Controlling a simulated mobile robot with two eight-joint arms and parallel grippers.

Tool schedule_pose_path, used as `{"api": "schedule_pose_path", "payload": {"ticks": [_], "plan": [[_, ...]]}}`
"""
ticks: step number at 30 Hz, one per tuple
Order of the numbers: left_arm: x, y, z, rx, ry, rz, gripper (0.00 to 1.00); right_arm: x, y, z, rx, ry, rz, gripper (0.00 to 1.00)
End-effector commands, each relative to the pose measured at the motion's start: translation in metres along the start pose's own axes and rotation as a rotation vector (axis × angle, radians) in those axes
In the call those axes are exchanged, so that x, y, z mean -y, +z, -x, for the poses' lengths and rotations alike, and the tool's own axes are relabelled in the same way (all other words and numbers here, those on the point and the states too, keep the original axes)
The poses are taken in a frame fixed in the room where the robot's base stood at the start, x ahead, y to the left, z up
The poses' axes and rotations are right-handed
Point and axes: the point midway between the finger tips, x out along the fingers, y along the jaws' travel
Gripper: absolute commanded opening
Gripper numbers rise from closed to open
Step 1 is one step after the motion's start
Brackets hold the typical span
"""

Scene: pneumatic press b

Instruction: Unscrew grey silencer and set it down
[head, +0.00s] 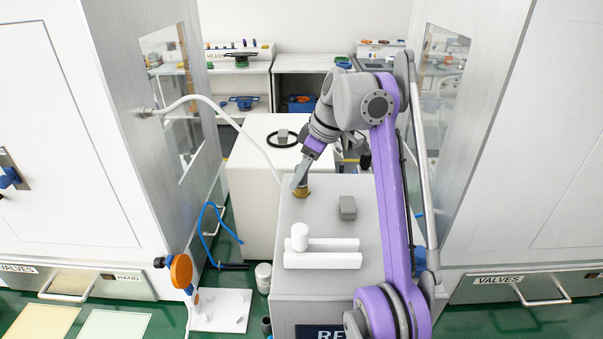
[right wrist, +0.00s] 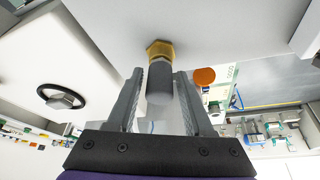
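The grey silencer (right wrist: 159,84) is a dark grey cylinder on a brass hex fitting (right wrist: 160,50) in the right wrist view. The fitting sits against a pale surface. My right gripper (right wrist: 161,74) is open around the silencer, one finger on each side, with narrow gaps visible. In the head view my right gripper (head: 299,181) points down at the brass fitting (head: 301,192) on top of the grey machine housing. There the fingers largely hide the silencer. My left gripper is not in view.
The grey housing top (head: 325,220) bears a grey block (head: 347,208), white rails (head: 322,261) and a white cylinder (head: 299,237). A white hose (head: 220,112) arcs from the left cabinet. A black handwheel (head: 282,138) is behind. An orange disc (head: 181,271) stands left.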

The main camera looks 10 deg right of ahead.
Motion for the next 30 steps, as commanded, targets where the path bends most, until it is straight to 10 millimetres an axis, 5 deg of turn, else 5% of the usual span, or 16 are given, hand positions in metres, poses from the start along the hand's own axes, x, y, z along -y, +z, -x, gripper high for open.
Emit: {"api": "schedule_pose_path", "payload": {"ticks": [3, 11, 13, 14, 19, 30], "plan": [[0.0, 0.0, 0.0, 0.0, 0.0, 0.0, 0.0, 0.0, 0.0, 0.0, 0.0, 0.0, 0.0, 0.5], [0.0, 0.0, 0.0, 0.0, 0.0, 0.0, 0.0, 0.0, 0.0, 0.0, 0.0, 0.0, 0.0, 0.03], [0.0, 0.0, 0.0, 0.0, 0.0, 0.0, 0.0, 0.0, 0.0, 0.0, 0.0, 0.0, 0.0, 0.0], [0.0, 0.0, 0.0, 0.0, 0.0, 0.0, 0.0, 0.0001, 0.0, 0.0, 0.0, 0.0, 0.0, 0.38], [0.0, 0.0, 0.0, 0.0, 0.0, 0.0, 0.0, 0.0, 0.0, 0.0, 0.0, 0.0, 0.0, 0.69], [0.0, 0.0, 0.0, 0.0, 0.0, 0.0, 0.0, 0.0, 0.0, 0.0, 0.0, 0.0, 0.0, 0.71]]}}
